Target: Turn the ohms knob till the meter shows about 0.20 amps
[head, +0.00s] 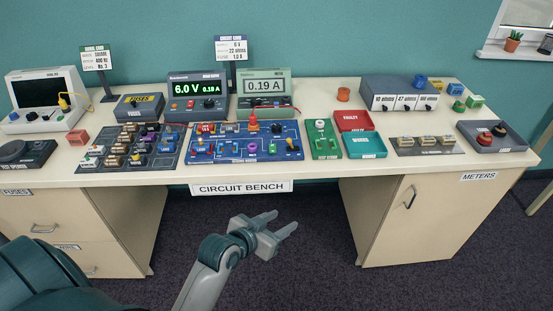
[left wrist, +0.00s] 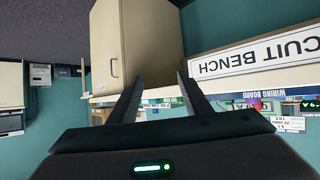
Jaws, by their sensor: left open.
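The meter (head: 264,87) stands at the back middle of the bench and its display reads 0.19 A. The blue wiring board (head: 222,157) lies in front of it, with several small coloured parts. The ohms knob is too small to pick out surely among these parts. My left gripper (head: 285,221) is open and empty, in front of the bench and below its front edge, apart from everything. In the left wrist view its two fingers (left wrist: 158,80) are spread with nothing between them, and the bench appears upside down. My right gripper is not in view.
The power supply (head: 197,89) reads 6.0 V and 0.19 A. A parts tray (head: 127,147) lies left of the board; a small green board (head: 324,139), a red tray (head: 354,121) and a teal tray (head: 365,145) lie right. The bench edge carries the CIRCUIT BENCH sign (head: 241,188).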

